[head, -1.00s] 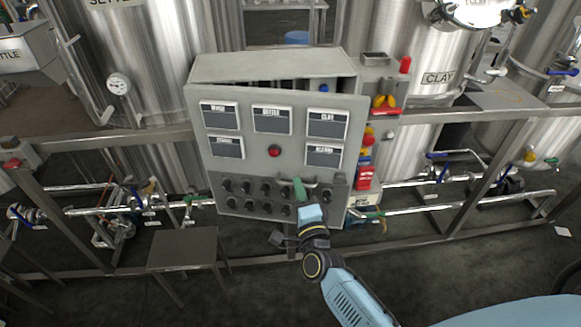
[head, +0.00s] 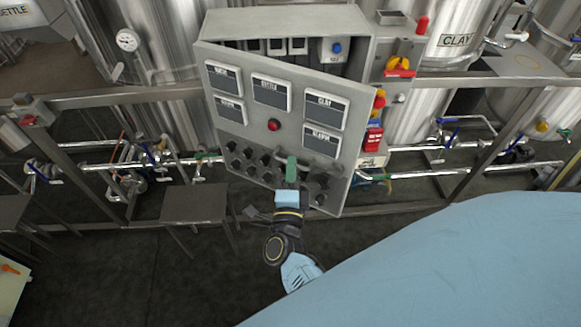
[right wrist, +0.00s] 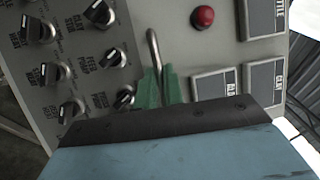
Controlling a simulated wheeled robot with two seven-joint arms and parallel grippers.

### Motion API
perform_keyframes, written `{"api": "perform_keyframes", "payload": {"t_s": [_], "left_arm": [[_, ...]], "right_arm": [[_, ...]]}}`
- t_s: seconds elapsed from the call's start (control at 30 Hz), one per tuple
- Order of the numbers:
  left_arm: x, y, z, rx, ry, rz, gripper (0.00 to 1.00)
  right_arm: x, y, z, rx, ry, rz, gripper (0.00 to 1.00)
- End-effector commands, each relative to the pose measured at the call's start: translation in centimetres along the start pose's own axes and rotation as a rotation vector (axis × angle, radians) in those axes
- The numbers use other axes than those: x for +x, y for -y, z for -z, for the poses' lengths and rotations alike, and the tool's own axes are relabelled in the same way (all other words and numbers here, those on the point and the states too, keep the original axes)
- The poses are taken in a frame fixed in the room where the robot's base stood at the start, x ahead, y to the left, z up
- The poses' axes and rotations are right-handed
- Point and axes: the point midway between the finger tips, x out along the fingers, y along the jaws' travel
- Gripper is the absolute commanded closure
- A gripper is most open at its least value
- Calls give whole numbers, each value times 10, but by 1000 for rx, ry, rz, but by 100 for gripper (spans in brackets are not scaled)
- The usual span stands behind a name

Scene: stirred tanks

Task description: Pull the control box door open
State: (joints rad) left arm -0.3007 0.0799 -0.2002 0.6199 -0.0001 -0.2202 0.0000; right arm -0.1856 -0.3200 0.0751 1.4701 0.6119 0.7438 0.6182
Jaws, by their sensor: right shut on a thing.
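The control box (head: 290,22) is grey and stands on the frame in the head view. Its door (head: 262,148) is swung part open, with the gap along the top and upper right showing the inside. The door carries several dark labelled panels, a red button (head: 274,125) and rows of black knobs. My right gripper (head: 291,172) is at the lower part of the door, its green fingers shut on the door handle (right wrist: 153,48), a metal bar seen in the right wrist view. My left gripper is not in view.
A red and yellow switch (head: 399,66) sits on the box's right side. A dark stool (head: 195,203) stands at the lower left of the box. Pipes with valves (head: 198,160) and metal rails run behind. Steel tanks stand at the back. The dark floor in front is mostly clear.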

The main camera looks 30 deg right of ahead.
Motion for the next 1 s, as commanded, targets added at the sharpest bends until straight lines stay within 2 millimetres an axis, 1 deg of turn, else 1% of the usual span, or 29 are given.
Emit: {"api": "perform_keyframes", "payload": {"t_s": [0.03,0.07,0.1,0.2,0.23,0.47,0.57,0.67,0.9,1.0], "left_arm": [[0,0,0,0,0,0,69],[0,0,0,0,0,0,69],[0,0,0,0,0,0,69],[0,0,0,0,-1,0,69],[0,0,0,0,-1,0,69],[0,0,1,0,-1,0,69],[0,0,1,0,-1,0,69],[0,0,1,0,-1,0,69],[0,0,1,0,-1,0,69],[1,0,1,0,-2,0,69]], "right_arm": [[0,0,0,0,-1,0,100],[0,0,0,0,0,0,89],[0,0,0,0,0,0,84],[0,0,0,0,0,0,71],[0,0,0,0,0,0,69],[0,0,0,1,1,0,69],[-4,-1,0,0,2,-1,69],[-17,-1,0,0,1,-3,69],[-57,-1,0,0,1,-3,69],[-68,-1,0,0,1,-1,69]]}}
